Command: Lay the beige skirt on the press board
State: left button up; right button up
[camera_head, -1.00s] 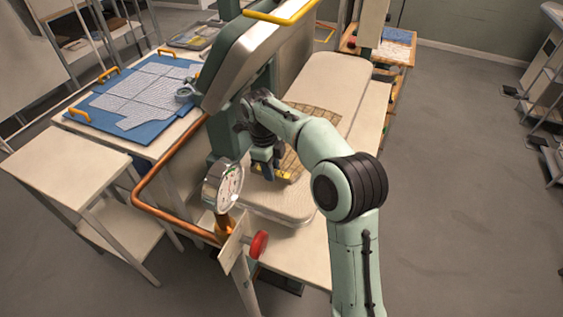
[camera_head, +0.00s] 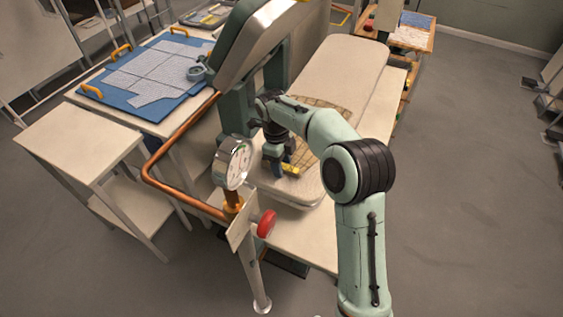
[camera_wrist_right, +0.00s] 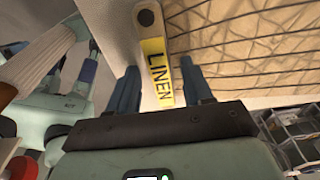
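The beige skirt (camera_head: 322,115), marked with thin grid lines, lies flat on the pale padded press board (camera_head: 345,70). My arm covers part of it. It also shows in the right wrist view (camera_wrist_right: 255,45). A yellow tag reading LINEN (camera_wrist_right: 158,75) lies at the skirt's edge; in the head view the tag (camera_head: 290,169) shows just below my fingers. My right gripper (camera_head: 281,165) is low over the board's near end. In the wrist view its fingers (camera_wrist_right: 160,72) are apart, one on each side of the tag, with gaps visible. My left gripper is not in view.
The raised press head (camera_head: 265,35) stands left of the board. A gauge (camera_head: 233,163), a red knob (camera_head: 267,223) and a copper pipe (camera_head: 170,135) are at the near left. A blue mat (camera_head: 105,98) lies on the left table. Floor is clear at right.

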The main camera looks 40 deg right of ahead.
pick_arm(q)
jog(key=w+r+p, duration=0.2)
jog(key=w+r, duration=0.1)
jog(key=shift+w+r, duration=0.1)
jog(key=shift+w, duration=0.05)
pick_arm(e)
notch_tip(320, 180, up, 12)
jog(key=w, duration=0.1)
jog(key=shift+w+a, duration=0.15)
jog(key=shift+a, duration=0.2)
